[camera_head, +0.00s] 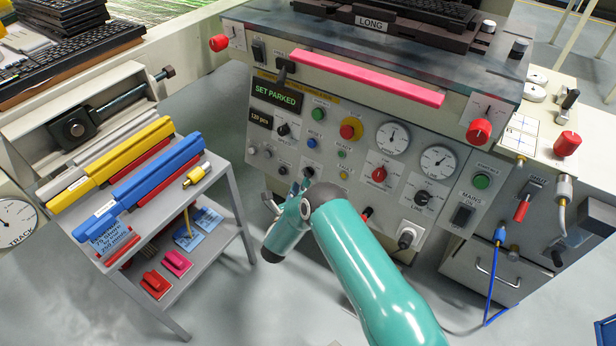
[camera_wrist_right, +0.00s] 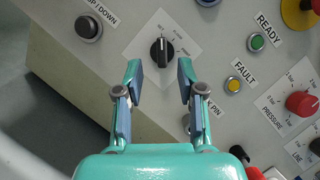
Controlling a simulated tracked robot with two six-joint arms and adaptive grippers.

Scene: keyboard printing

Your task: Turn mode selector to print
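The mode selector appears to be the black rotary knob (camera_wrist_right: 162,50) on a white diamond-shaped label plate, with small lettering too small to read. In the wrist view it lies just beyond and between my right gripper's fingertips (camera_wrist_right: 160,75). The fingers are apart, with nothing held between them; the knob seems not gripped. In the head view my right gripper (camera_head: 304,188) is at the lower part of the grey control panel (camera_head: 260,145), and the arm and fingers partly hide that area. My left gripper is not in view.
Near the knob are an UP/DOWN button (camera_wrist_right: 88,28), a green READY button (camera_wrist_right: 257,42), a yellow FAULT button (camera_wrist_right: 233,84) and a red PRESSURE knob (camera_wrist_right: 301,103). The display (camera_head: 276,96) reads SET PARKED. A shelf trolley (camera_head: 222,185) stands left.

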